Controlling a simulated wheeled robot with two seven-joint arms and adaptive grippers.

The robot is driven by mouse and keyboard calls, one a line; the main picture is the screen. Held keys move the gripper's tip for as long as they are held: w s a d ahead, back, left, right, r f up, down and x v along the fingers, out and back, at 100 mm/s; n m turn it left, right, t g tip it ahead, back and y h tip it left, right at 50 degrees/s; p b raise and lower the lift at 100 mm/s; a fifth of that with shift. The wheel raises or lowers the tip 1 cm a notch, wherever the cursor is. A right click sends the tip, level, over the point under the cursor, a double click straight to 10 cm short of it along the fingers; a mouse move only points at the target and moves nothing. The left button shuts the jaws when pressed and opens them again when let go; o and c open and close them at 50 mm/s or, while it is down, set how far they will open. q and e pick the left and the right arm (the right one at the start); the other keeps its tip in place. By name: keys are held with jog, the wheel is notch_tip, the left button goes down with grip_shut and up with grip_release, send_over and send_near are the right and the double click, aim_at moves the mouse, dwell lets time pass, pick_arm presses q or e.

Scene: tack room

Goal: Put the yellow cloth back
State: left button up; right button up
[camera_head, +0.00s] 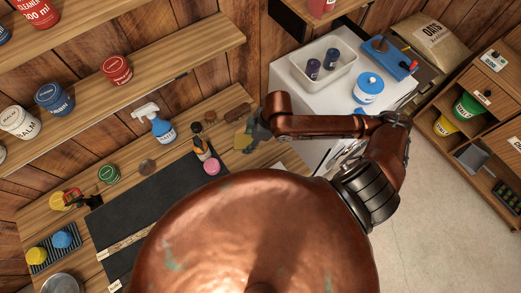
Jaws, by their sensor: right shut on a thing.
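The yellow cloth (242,141) is at the back right end of the wooden workbench, beside the white cabinet. My right gripper (254,131) is shut on it, its dark fingers covering the cloth's right part. I cannot tell whether the cloth touches the bench top. My right arm reaches in from the right, above the white cabinet. My left gripper is out of view. My own copper body hides the front of the bench.
A dark mat (135,205) covers the middle of the bench. The white cabinet (300,119) bears a tray (320,79) and a blue-lidded container (368,87).

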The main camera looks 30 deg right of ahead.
jog(key=s+a+n+g+p, duration=0.2)
jog(key=s+n, duration=0.6)
jog(key=s, duration=0.5)
jog(key=g+p, duration=0.1)
jog(key=p, duration=0.1)
jog(key=shift+f+y+p, duration=0.3)
jog(key=shift+p, duration=0.1)
jog(key=w+d+f+b, duration=0.2)
jog(key=w+b, duration=0.1)
jog(key=b, duration=0.1)
jog(key=w+d+f+b, duration=0.2)
jog(key=w+f+b, duration=0.1)
jog(key=w+b, duration=0.1)
jog(key=w+d+f+b, duration=0.2)
jog(key=w+f+b, duration=0.1)
jog(key=b, duration=0.1)
jog(key=shift+w+d, duration=0.35)
jog(key=shift+w, duration=0.05)
jog(key=shift+w+d+f, duration=0.2)
jog(key=shift+w+f, duration=0.1)
jog(key=shift+f, duration=0.25)
jog(key=f, duration=0.1)
jog(key=f+p, duration=0.1)
jog(key=f, duration=0.1)
jog(key=shift+w+d, duration=0.2)
jog(key=shift+w, duration=0.15)
jog(key=shift+f, duration=0.25)
